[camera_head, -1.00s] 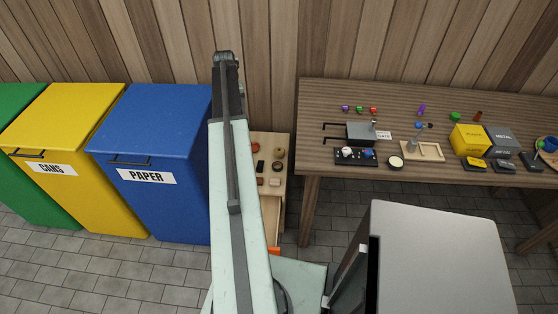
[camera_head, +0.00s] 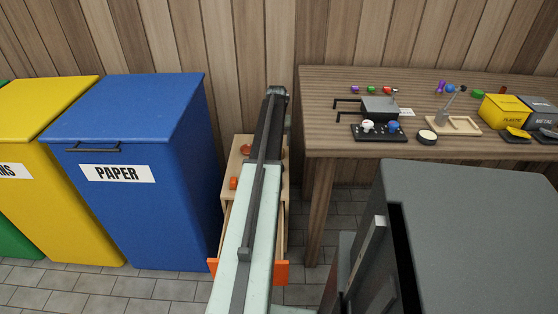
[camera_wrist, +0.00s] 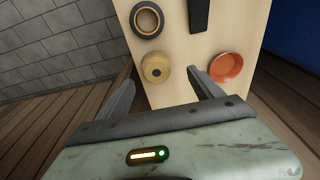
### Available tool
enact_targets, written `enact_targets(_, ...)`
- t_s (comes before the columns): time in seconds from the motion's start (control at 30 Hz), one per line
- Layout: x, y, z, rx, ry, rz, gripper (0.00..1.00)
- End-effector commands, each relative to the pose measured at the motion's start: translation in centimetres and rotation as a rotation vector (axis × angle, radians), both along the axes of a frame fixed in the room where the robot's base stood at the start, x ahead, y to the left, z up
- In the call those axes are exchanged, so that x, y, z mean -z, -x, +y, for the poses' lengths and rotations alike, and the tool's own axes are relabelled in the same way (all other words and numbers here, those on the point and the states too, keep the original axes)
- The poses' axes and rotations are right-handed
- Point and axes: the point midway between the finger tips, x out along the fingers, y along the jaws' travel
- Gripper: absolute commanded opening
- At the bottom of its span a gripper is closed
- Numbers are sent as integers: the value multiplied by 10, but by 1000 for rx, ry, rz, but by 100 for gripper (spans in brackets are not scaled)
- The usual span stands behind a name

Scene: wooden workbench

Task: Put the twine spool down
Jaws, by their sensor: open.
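The twine spool (camera_wrist: 155,68) is a tan, round spool with a dark centre hole. In the wrist view it sits on the pale wooden top of a small cabinet (camera_wrist: 180,90). My gripper (camera_wrist: 161,77) is open, with its two dark fingers apart and the spool just beyond and between their tips. I cannot tell whether either finger touches it. In the head view my arm covers the spool and my gripper.
A dark-rimmed ring (camera_wrist: 147,20), a black object (camera_wrist: 199,15) and an orange-brown dish (camera_wrist: 226,67) lie close around the spool. The cabinet's orange-fronted drawer (camera_head: 281,272) stands out below my arm. The blue paper bin (camera_head: 140,190) and the workbench (camera_head: 320,130) flank the cabinet.

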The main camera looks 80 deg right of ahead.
Motion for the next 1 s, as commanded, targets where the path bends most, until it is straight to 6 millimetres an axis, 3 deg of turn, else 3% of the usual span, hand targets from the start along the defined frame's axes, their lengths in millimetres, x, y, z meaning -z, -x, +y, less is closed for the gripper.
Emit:
enact_targets(0.13, 23, 7, -4, 9, 0, 0, 76)
enact_targets(0.37, 29, 12, -6, 14, 0, 0, 76)
enact_targets(0.63, 73, 12, -13, 15, 0, 0, 76)
enact_targets(0.9, 73, 12, -13, 15, 0, 0, 76)
enact_targets(1.0, 72, 12, -13, 15, 0, 0, 51)
